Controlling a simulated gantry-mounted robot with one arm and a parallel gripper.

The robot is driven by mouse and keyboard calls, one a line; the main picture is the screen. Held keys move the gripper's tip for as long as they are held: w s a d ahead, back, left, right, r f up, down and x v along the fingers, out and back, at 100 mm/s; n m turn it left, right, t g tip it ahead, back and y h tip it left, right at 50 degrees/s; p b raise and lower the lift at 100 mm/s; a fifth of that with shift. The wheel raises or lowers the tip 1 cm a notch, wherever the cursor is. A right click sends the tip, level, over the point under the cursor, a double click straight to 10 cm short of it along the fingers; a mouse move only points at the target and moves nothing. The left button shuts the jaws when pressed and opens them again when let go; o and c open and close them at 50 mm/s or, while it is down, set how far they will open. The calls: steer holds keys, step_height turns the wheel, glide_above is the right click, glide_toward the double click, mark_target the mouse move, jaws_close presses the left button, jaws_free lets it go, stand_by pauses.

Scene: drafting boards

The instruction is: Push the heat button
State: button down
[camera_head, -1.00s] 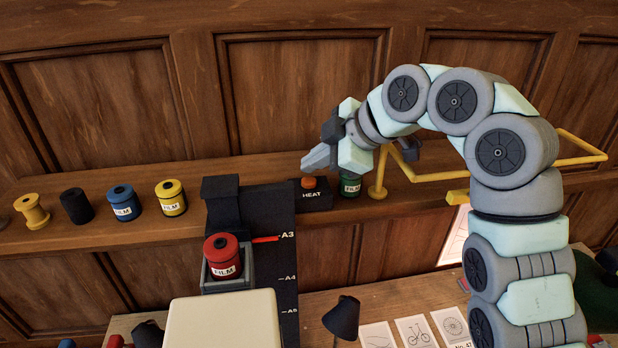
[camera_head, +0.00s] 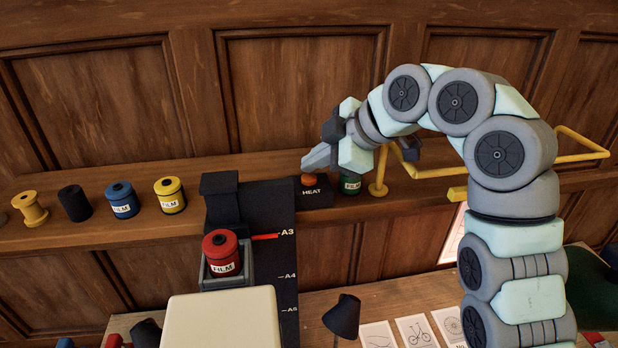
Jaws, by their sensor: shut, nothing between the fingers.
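The heat button is an orange cap (camera_head: 310,180) on a small black box (camera_head: 316,197) with the word HEAT on its front. The box stands on the wooden shelf just right of the black column. My gripper (camera_head: 308,163) is shut and empty, its grey fingers pointing left and down. In the picture its tips lie just above the orange cap and overlap its upper edge. I cannot tell whether they touch it.
A green film spool (camera_head: 350,184) stands right of the heat box, close under my gripper. A yellow rail (camera_head: 378,188) is further right. The black column (camera_head: 272,215) with a red marker at A3 carries a red film spool (camera_head: 221,250). Blue (camera_head: 122,200) and yellow (camera_head: 170,194) spools stand left.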

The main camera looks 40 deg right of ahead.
mark_target(311, 175)
steer(key=shift+w+d+f+b, duration=0.1)
steer(key=shift+f+b, duration=0.6)
steer(key=shift+f, duration=0.35)
stand_by(0.4)
steer(key=shift+d+f, duration=0.1)
steer(key=shift+f, duration=0.35)
steer(key=shift+r, duration=0.65)
steer(key=shift+r+p, duration=0.2)
steer(key=shift+p, duration=0.15)
steer(key=r+p, duration=0.1)
steer(key=r, duration=0.1)
steer(key=r+p, duration=0.2)
steer(key=r, duration=0.1)
steer(key=shift+s+r+p, duration=0.3)
steer(key=shift+s+p, duration=0.05)
steer(key=shift+p, duration=0.05)
steer(key=shift+a+r, duration=0.25)
steer(key=shift+r, duration=0.3)
